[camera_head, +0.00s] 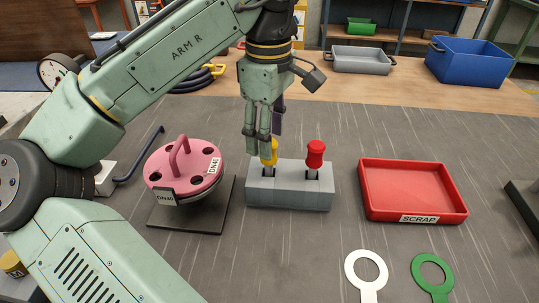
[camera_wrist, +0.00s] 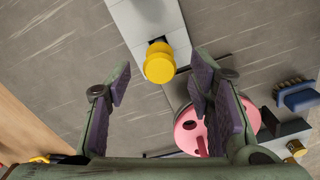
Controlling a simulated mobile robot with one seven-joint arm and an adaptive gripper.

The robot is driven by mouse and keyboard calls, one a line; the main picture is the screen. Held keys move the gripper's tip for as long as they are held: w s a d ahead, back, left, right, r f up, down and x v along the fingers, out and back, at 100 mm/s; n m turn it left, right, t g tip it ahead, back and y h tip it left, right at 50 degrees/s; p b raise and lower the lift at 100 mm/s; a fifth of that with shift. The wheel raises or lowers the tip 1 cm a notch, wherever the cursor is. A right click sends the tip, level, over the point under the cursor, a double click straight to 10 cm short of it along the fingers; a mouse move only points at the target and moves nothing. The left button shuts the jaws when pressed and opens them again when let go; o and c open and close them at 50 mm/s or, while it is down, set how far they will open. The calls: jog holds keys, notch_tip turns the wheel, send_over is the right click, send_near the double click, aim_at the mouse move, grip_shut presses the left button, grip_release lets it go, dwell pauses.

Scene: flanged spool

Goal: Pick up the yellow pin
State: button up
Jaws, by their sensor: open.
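The yellow pin (camera_head: 270,150) stands in the left slot of a grey block (camera_head: 288,200) on the dark mat. The wrist view shows its round yellow head (camera_wrist: 159,62) between and just beyond my fingertips. My gripper (camera_head: 264,150) is above the block's left end, pointing down, partly hiding the pin in the head view. In the wrist view my gripper (camera_wrist: 160,80) is open, with a purple-padded finger on each side and clear gaps to the pin. I cannot tell from these views how far the fingertips reach down beside the head.
A red pin (camera_head: 316,155) stands in the block's right slot. A pink flanged spool (camera_head: 185,165) with a handle is to the left. A red SCRAP tray (camera_head: 412,190) is to the right. White (camera_head: 366,272) and green (camera_head: 432,275) rings lie in front.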

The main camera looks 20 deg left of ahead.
aim_at(269, 167)
jog(key=shift+f+p, duration=0.7)
jog(key=shift+f, duration=2.1)
jog(key=shift+c, duration=0.4)
grip_shut()
